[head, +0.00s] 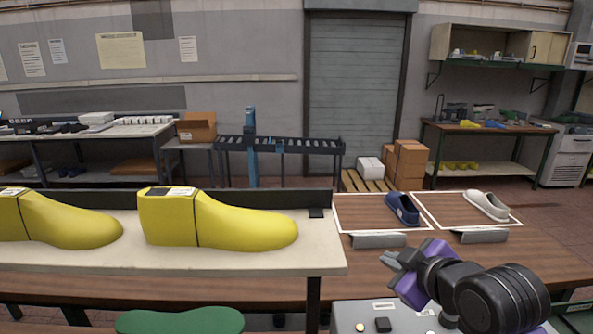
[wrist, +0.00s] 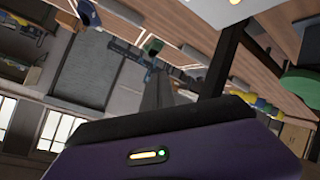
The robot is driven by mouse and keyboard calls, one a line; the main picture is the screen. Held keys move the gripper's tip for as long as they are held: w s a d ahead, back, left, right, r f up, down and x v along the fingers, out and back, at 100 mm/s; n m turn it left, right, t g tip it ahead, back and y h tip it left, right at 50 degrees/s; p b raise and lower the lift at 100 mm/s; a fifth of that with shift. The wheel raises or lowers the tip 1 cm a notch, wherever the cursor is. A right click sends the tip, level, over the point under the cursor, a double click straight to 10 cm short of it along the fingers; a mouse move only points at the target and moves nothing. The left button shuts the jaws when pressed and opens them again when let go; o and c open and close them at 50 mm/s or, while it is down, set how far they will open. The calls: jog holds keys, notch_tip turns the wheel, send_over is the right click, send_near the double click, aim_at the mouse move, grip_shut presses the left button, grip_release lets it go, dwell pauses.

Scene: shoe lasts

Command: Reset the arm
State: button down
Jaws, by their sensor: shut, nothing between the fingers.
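My gripper (head: 392,261) is at the lower right of the head view, in front of the bench and raised above a grey panel. Its grey fingers are together with nothing between them, pointing left. My arm's dark links and purple parts show behind it. In the wrist view, a purple and black part of my gripper's body fills the bottom, and the room appears tilted. Two yellow shoe lasts stand on a pale raised shelf (head: 200,262): one last (head: 225,222) in the middle and another (head: 70,225) cut off at the left edge.
A blue shoe (head: 402,208) and a white shoe (head: 487,205) lie on white-outlined areas of the wooden bench (head: 540,262), right of the shelf. Small grey sloped plates (head: 379,240) stand before them. A green stool (head: 180,321) is at the front. Cardboard boxes (head: 410,160) stand behind.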

jog(key=s+f+m+t, duration=0.1)
jog(key=s+f+m, duration=0.2)
jog(key=s, duration=1.2)
jog(key=s+f+m+t+h+b, duration=0.1)
jog(key=s+f+m, duration=0.2)
jog(key=s+f, duration=0.4)
jog(key=s+f+m+h+b, duration=0.1)
jog(key=s+f+m, duration=0.2)
jog(key=s, duration=2.1)
notch_tip(320, 180, down, 3)
jog(key=shift+f+m+t, duration=0.1)
jog(key=shift+m+t, duration=0.2)
jog(key=shift+t, duration=0.1)
